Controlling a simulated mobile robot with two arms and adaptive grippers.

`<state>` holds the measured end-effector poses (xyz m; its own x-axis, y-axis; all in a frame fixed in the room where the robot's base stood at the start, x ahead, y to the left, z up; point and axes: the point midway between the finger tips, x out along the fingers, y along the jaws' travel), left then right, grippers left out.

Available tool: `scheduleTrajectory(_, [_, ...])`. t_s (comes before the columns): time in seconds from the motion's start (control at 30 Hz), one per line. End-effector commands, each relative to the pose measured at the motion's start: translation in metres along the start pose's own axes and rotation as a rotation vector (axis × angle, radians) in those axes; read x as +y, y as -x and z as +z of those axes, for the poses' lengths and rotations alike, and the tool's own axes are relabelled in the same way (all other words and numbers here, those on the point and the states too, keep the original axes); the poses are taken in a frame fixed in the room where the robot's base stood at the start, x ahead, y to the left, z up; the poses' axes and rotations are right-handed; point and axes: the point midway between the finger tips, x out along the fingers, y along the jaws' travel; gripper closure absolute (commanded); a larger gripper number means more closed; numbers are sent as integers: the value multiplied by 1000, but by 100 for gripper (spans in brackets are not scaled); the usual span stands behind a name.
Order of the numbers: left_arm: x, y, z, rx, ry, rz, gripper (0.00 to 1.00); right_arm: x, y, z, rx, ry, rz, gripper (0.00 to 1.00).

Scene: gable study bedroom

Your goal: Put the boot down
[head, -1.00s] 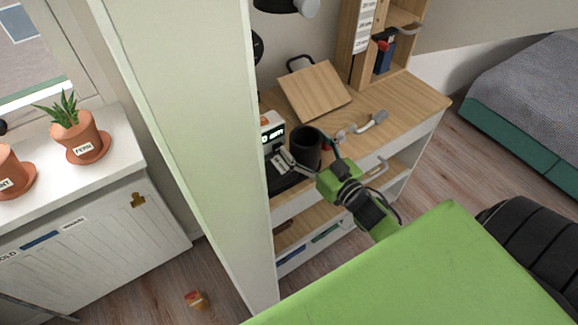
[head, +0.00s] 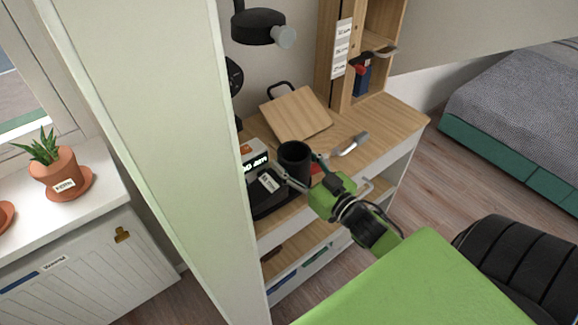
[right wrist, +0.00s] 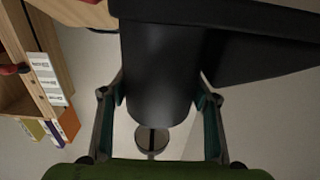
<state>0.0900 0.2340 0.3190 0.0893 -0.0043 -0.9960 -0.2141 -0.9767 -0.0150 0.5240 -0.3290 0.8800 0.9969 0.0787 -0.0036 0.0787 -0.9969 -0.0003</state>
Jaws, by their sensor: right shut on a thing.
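The boot (head: 294,157) is black, with an upright, round, open shaft. It stands over the left part of the wooden desk (head: 385,125), beside the white partition. My right gripper (head: 304,173) reaches in from the front and is shut on the shaft, one finger on each side. In the right wrist view the dark shaft (right wrist: 160,70) fills the space between the fingers (right wrist: 158,112). A dark, broad part shows beside it there. I cannot tell whether the boot's sole touches the desk. My left gripper is not in view.
A slanted wooden board (head: 297,113) stands behind the boot. The tall partition (head: 175,150) blocks the left. The desk's right end is mostly clear. A black chair (head: 510,265) is at right.

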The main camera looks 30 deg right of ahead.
Motion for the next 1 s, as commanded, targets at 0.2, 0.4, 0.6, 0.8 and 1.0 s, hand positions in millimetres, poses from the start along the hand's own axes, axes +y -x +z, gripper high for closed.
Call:
scheduleTrajectory(0.2, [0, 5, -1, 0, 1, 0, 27, 8, 40, -49, 3, 2, -6, 100])
scheduleTrajectory(0.4, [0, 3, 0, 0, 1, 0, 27, 20, 78, -64, 2, 1, -2, 100])
scheduleTrajectory(0.6, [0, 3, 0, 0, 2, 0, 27, 26, 104, -76, 4, -1, -2, 100])
scheduleTrajectory(0.8, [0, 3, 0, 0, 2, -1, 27, 30, 117, -82, 6, -1, -2, 100])
scheduleTrajectory(1.0, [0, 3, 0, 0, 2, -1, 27, 31, 120, -85, 7, -1, -3, 100])
